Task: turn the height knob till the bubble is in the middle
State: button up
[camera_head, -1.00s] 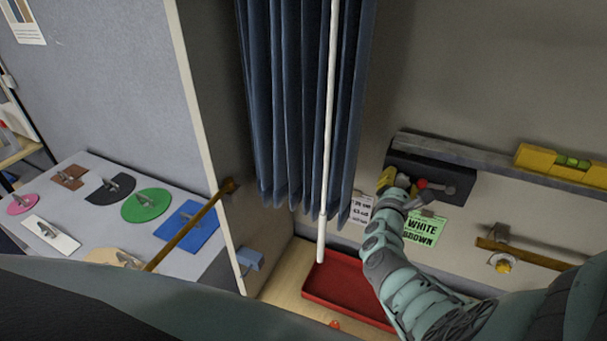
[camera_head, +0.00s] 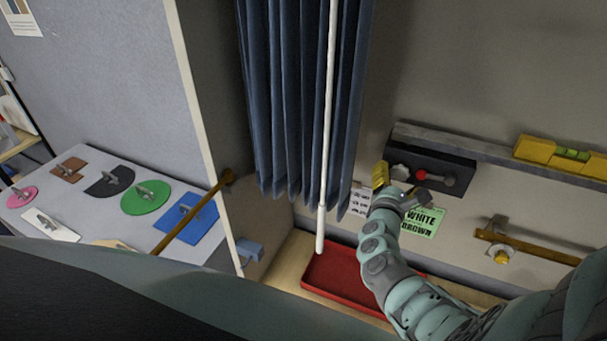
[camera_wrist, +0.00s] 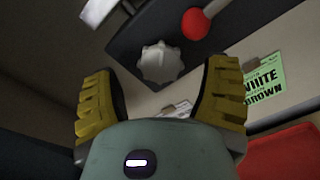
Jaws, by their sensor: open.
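The pale lobed knob (camera_head: 401,171) is on the front of a dark box (camera_head: 440,170) under a grey rail. In the wrist view the knob (camera_wrist: 161,63) is just beyond my fingertips, roughly midway between them. My gripper (camera_wrist: 162,82) is open, with two yellow ridged fingers apart and nothing between them. In the head view my gripper (camera_head: 390,183) is just below and left of the knob. The yellow spirit level (camera_head: 540,150) lies on the rail to the right. Its green vial (camera_head: 572,154) is visible, but the bubble's exact place is too small to tell.
A red ball-ended lever (camera_head: 421,174) is right beside the knob. A green card (camera_head: 423,222) hangs below the box. A red tray (camera_head: 340,285) lies below, a white rod (camera_head: 324,150) and blue curtain (camera_head: 285,100) stand left. A brass bar (camera_head: 530,243) is at right.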

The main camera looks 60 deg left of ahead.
jog(key=v, duration=0.9)
jog(key=shift+s, duration=0.25)
jog(key=shift+o, duration=0.2)
